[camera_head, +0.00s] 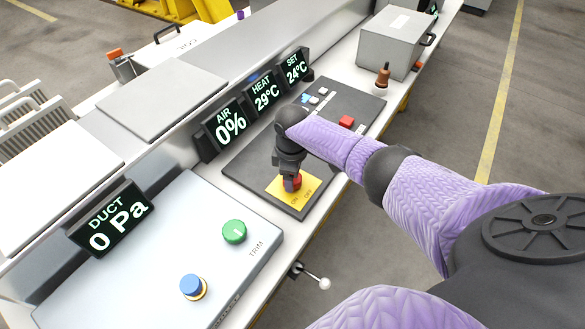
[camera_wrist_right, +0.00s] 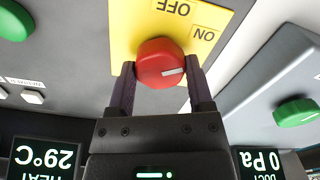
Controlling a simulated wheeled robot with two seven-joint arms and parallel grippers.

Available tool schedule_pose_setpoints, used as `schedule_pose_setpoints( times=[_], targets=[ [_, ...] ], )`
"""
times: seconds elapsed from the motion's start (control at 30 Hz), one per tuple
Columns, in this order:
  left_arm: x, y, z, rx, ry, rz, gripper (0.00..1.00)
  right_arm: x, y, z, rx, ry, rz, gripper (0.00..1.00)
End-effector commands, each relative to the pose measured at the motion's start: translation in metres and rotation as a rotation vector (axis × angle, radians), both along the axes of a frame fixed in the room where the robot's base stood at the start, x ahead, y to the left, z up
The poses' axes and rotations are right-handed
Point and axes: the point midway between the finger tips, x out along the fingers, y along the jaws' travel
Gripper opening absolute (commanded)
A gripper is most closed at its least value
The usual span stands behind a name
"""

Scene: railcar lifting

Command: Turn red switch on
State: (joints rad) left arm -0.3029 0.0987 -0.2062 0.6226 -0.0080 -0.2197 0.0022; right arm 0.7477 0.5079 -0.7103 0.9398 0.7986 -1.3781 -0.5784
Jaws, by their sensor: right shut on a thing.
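The red switch (camera_head: 297,181) is a round knob on a yellow plate (camera_head: 309,187) marked ON and OFF, at the front end of a dark panel. My right gripper (camera_head: 291,184) comes down over it from above. In the right wrist view, the red knob (camera_wrist_right: 159,62) sits between the two fingers of the right gripper (camera_wrist_right: 160,82), which are shut on its sides. A white mark on the knob points to the right in that view. The ON and OFF labels show on the yellow plate (camera_wrist_right: 130,25). My left gripper is not in view.
A grey panel with a green knob (camera_head: 234,232) and a blue knob (camera_head: 192,287) lies at the left. Displays stand behind: DUCT (camera_head: 117,219) 0 Pa, AIR (camera_head: 226,125) 0%, HEAT (camera_head: 264,92) 29°C. A red button (camera_head: 346,122) and grey box (camera_head: 392,42) lie beyond.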

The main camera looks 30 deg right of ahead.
Motion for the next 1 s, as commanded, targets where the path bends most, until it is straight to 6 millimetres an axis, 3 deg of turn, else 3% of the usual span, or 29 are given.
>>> schedule_pose_setpoints(
  times=[0.67, 0.7, 0.83, 1.0],
  targets=[
    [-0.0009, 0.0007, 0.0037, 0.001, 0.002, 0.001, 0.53, 0.0008, 0.0002, 0.0005, 0.001, -0.003, -0.053, 0.07],
    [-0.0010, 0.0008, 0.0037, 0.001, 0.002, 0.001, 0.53, 0.0008, 0.0002, 0.0006, 0.001, -0.003, -0.053, 0.75],
    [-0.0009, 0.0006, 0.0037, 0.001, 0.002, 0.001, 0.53, 0.0006, 0.0001, 0.0005, 0.001, -0.002, -0.052, 1.00],
    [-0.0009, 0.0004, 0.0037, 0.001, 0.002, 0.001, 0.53, 0.0005, -0.0001, 0.0004, 0.000, -0.001, -0.052, 1.00]
  ],
)
